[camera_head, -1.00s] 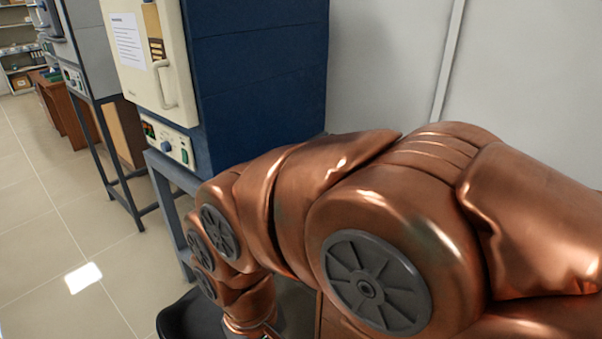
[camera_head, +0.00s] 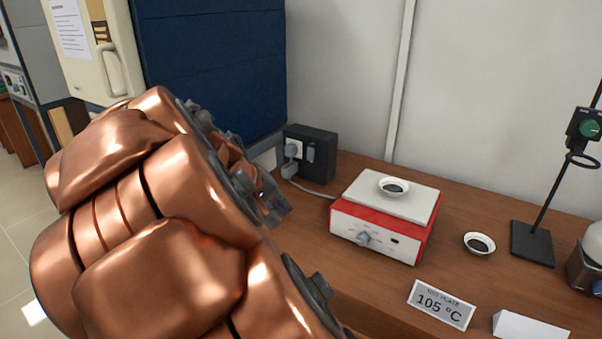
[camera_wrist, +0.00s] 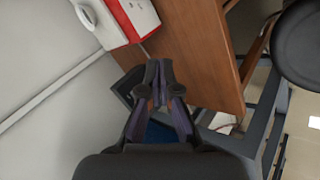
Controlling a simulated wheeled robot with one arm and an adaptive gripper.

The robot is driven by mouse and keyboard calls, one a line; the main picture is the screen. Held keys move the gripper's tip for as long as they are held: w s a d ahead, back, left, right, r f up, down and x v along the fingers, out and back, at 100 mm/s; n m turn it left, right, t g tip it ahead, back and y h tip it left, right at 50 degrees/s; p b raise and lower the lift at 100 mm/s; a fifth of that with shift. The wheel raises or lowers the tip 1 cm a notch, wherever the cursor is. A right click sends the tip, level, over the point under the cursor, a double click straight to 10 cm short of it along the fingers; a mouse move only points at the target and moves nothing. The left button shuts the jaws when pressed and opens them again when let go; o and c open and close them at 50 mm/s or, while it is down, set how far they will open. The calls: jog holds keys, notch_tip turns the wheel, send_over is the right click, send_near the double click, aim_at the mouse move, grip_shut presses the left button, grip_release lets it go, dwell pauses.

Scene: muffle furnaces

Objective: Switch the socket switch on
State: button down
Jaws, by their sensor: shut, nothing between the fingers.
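A black socket box (camera_head: 323,145) stands on the wooden bench against the wall in the head view. Its front has a white socket with a grey plug (camera_head: 290,160) in it and a small grey switch (camera_head: 310,152) to the right. I cannot tell the switch's position. My gripper (camera_head: 278,212) is partly hidden by my arm and sits in front of and below the box in the picture, apart from it. In the wrist view my gripper (camera_wrist: 158,64) is shut and empty. A dark box edge (camera_wrist: 121,88) shows just left of the fingers; the switch is not visible there.
A red and white hot plate (camera_head: 345,219) bearing a dish (camera_head: 393,190) stands right of the box, with a cable between them. A 105 °C sign (camera_head: 441,304), another dish (camera_head: 479,243) and a stand (camera_head: 532,243) are further right. A blue furnace (camera_head: 215,65) is left.

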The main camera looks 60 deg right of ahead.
jog(key=w+d+g+h+b, duration=0.1)
jog(key=w+d+h+b, duration=0.25)
jog(key=d, duration=0.45)
jog(key=w+d+h+b, duration=0.2)
jog(key=w+d, duration=0.2)
jog(key=d, duration=0.4)
jog(key=w+d+f+n+t+h+b, duration=0.3)
jog(key=w+d+f+n+b, duration=0.2)
jog(key=w+d+f, duration=0.5)
notch_tip(320, 180, down, 2)
jog(key=w+b, duration=0.1)
jog(key=w, duration=0.2)
jog(key=shift+n, duration=0.4)
jog(key=shift+s+f, duration=0.1)
jog(key=shift+f, duration=0.05)
